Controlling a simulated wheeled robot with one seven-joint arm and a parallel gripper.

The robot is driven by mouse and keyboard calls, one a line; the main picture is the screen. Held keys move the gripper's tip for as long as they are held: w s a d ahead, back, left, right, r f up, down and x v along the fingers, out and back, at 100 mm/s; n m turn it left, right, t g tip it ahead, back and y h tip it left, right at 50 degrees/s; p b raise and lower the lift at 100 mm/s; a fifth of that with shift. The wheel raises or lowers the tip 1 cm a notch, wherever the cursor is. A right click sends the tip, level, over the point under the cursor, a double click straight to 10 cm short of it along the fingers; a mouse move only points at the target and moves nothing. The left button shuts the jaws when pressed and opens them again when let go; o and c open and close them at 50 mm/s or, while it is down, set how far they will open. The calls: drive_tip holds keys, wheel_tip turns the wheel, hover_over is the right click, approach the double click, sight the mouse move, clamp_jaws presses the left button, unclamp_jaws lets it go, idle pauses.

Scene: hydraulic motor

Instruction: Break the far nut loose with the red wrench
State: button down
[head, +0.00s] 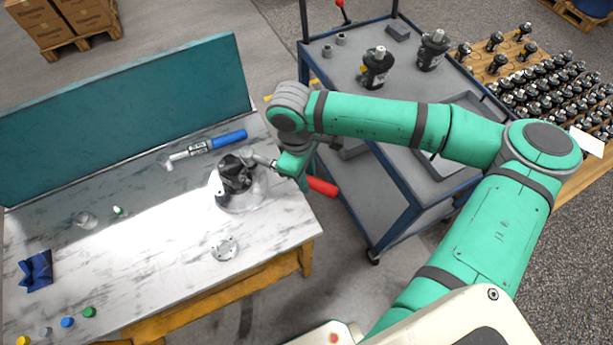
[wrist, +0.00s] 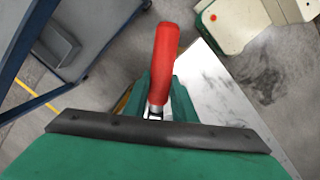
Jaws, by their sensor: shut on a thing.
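The red wrench's handle (head: 322,186) sticks out to the right past the bench edge in the head view. Its red grip (wrist: 166,55) also shows in the wrist view, with a short metal shank below it. My gripper (head: 291,163) is shut on the wrench. The wrench's silver head (head: 262,159) reaches left to the black hydraulic motor (head: 234,178), which stands on a round fixture (head: 246,200) on the bench. The far nut is too small to make out, and I cannot tell whether the wrench head is seated on it.
A blue-handled torque wrench (head: 222,139) lies behind the motor. A round metal flange (head: 225,249) lies in front. Coloured caps and a blue cloth (head: 36,271) are at the bench's left. A blue cart (head: 401,150) with motors stands to the right, beyond a floor gap.

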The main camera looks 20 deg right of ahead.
drive_tip(key=shift+s+a+f, duration=0.15)
drive_tip(key=shift+s+a, duration=0.05)
drive_tip(key=shift+a, duration=0.05)
idle(0.3)
drive_tip(key=shift+r, duration=0.25)
drive_tip(key=shift+s+r, duration=0.1)
drive_tip(key=shift+r, duration=0.6)
drive_tip(key=shift+d+r, duration=0.1)
drive_tip(key=shift+r, duration=1.85)
drive_tip(key=s+a+m, duration=0.3)
drive_tip(key=a+m, duration=0.1)
drive_tip(key=a, duration=0.2)
drive_tip(key=shift+a+m+y, duration=0.2)
drive_tip(key=shift+m+y, duration=0.1)
